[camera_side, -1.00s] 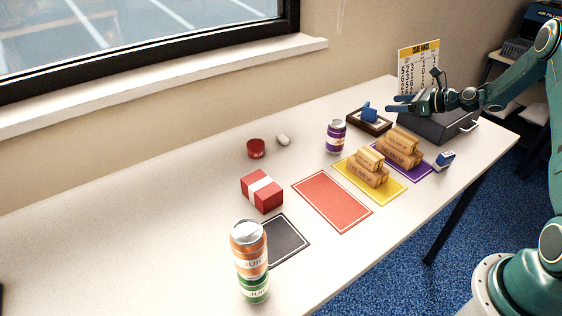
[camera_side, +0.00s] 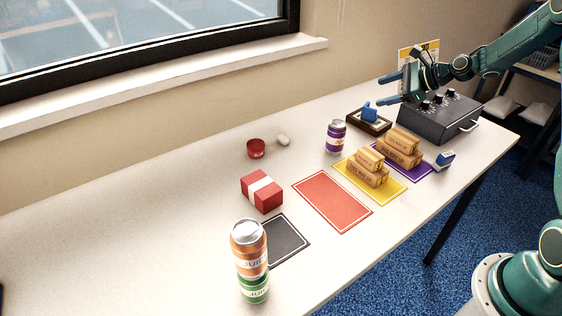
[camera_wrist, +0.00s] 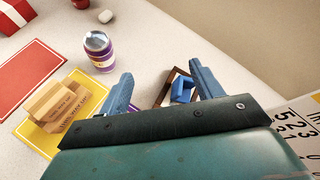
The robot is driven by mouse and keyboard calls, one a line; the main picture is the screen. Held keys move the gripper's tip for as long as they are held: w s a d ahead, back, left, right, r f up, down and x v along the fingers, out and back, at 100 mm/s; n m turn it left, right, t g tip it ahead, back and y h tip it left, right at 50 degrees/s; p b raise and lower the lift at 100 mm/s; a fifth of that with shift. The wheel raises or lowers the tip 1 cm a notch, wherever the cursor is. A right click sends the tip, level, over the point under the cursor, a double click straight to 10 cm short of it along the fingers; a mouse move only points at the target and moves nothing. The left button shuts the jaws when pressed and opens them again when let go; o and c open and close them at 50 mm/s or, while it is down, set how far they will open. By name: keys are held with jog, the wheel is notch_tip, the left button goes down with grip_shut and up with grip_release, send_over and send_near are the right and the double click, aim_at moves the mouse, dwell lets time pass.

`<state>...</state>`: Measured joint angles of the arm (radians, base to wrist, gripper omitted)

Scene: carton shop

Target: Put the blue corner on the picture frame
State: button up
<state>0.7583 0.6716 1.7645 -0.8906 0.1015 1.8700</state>
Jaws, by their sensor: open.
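The blue corner (camera_side: 369,112) sits on the dark brown picture frame (camera_side: 382,127), which lies flat near the back of the table. In the wrist view, the blue corner (camera_wrist: 183,89) shows on the frame (camera_wrist: 168,78), between my two blue fingers and partly hidden by my gripper's body. My gripper (camera_side: 384,91) is open and empty, raised above and a little to the right of the frame. Its spread fingers (camera_wrist: 160,72) also show in the wrist view. I cannot tell exactly how the corner is seated on the frame.
A purple can (camera_side: 336,137) stands left of the frame. A grey control box (camera_side: 432,125) with knobs is to its right, before a number chart (camera_side: 431,50). Cartons (camera_side: 367,170) sit on a yellow mat (camera_side: 393,196). The table's left part is clear.

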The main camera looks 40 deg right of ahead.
jog(key=s+a+r+n+g+h, duration=0.1)
jog(key=s+a+r+n+g, duration=0.1)
jog(key=s+a+r+n, duration=0.5)
jog(key=s+a+r+n+g+h, duration=0.1)
jog(key=s+a+r+n+g, duration=0.1)
jog(key=s+a+r+n, duration=0.6)
jog(key=s+a+f+n+h, duration=0.1)
jog(key=s+a+n, duration=0.2)
jog(key=s, duration=0.6)
jog(key=s+a+f+n+h, duration=0.1)
jog(key=s+a+n, duration=0.2)
jog(key=s+n, duration=0.4)
jog(key=s, duration=0.3)
jog(key=shift+s+a+f+n+g+h, duration=0.2)
jog(key=shift+a+n+g+h, duration=0.1)
jog(key=shift+g, duration=0.1)
